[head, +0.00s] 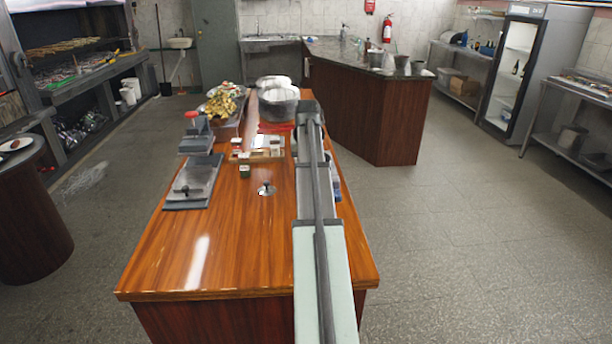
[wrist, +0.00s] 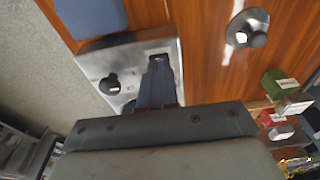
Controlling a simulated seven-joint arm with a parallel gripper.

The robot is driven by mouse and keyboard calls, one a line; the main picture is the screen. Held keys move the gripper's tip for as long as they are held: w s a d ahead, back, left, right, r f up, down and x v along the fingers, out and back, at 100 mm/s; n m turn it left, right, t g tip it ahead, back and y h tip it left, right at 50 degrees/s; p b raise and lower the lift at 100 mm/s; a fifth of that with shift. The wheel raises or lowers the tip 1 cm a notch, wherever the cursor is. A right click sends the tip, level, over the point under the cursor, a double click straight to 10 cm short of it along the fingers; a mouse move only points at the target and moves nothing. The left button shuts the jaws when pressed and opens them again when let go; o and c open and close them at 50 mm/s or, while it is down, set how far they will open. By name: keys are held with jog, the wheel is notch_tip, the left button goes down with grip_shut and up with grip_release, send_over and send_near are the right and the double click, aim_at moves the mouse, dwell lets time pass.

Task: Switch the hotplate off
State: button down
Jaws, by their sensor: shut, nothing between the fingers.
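A pale metal unit with a black knob, which I take to be the hotplate (wrist: 95,62), lies near the table edge in the wrist view. Its round black knob (wrist: 110,84) is on the left part of its top. My gripper (wrist: 161,62) is shut and empty, its fingers over the unit's right part, to the right of the knob. I cannot tell whether the fingertips touch the unit. The fingers hide part of its surface, and the knob's setting is too small to read. In the head view my arm covers most of this spot.
A round metal piece with a black knob (wrist: 247,28) lies on the wooden table (head: 165,262). Small boxes (wrist: 284,106) stand nearby. A blue item (wrist: 90,16) is beside the unit. A grey device (head: 194,184) and pots (head: 277,104) are also on the table. The table's front is clear.

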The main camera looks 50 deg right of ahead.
jog(key=shift+f, duration=0.5)
dwell(0.3)
jog(key=shift+r, duration=3.5)
